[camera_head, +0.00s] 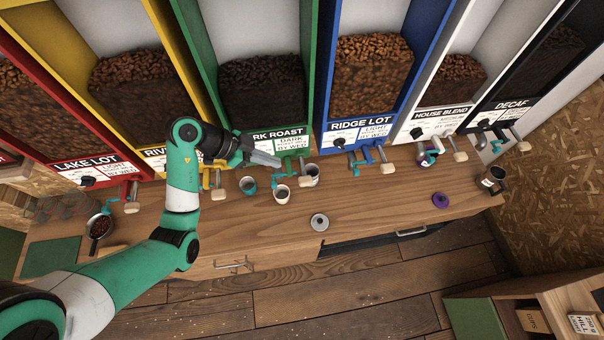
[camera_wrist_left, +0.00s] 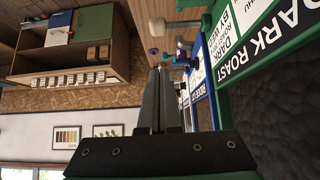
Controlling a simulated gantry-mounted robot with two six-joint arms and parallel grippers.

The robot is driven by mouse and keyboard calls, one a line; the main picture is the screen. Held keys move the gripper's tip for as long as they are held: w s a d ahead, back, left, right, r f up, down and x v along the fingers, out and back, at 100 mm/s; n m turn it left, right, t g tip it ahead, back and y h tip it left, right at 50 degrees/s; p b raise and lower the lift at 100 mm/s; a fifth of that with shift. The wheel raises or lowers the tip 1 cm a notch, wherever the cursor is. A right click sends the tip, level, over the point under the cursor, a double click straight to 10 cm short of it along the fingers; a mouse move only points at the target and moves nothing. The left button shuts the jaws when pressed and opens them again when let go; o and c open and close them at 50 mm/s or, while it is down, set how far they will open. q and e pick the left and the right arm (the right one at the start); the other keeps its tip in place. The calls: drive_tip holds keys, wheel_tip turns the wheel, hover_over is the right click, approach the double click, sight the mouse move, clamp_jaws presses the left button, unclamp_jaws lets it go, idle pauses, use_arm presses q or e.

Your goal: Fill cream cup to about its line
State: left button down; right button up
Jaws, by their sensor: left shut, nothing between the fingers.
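A cream cup (camera_head: 282,195) stands upright on the wooden counter below the green DARK ROAST bin (camera_head: 262,90). I cannot read its line or make out its fill level. My left gripper (camera_head: 277,162) is shut and empty, in front of the DARK ROAST label, above and behind the cream cup. In the left wrist view, its fingers (camera_wrist_left: 161,75) are together beside the bin fronts. The DARK ROAST outlet has a pale-knobbed handle (camera_head: 306,182) close by. My right gripper is out of view.
The RIDGE LOT bin (camera_head: 368,75) and others line the wall. A grey lid (camera_head: 319,222), a purple ring (camera_head: 440,200), a dark mug (camera_head: 492,180) and a scoop with beans (camera_head: 99,227) rest on the counter (camera_head: 375,210). The front middle has free room.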

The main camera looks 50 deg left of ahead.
use_arm(q)
hover_over(309, 179)
drive_tip(key=s+a, duration=0.2)
drive_tip(key=s, duration=0.1)
drive_tip(key=f, duration=0.7)
drive_tip(key=shift+w+d+f, duration=0.1)
drive_tip(key=shift+w+d, duration=0.15)
drive_tip(key=shift+a+f, duration=0.1)
drive_tip(key=shift+f, duration=1.8)
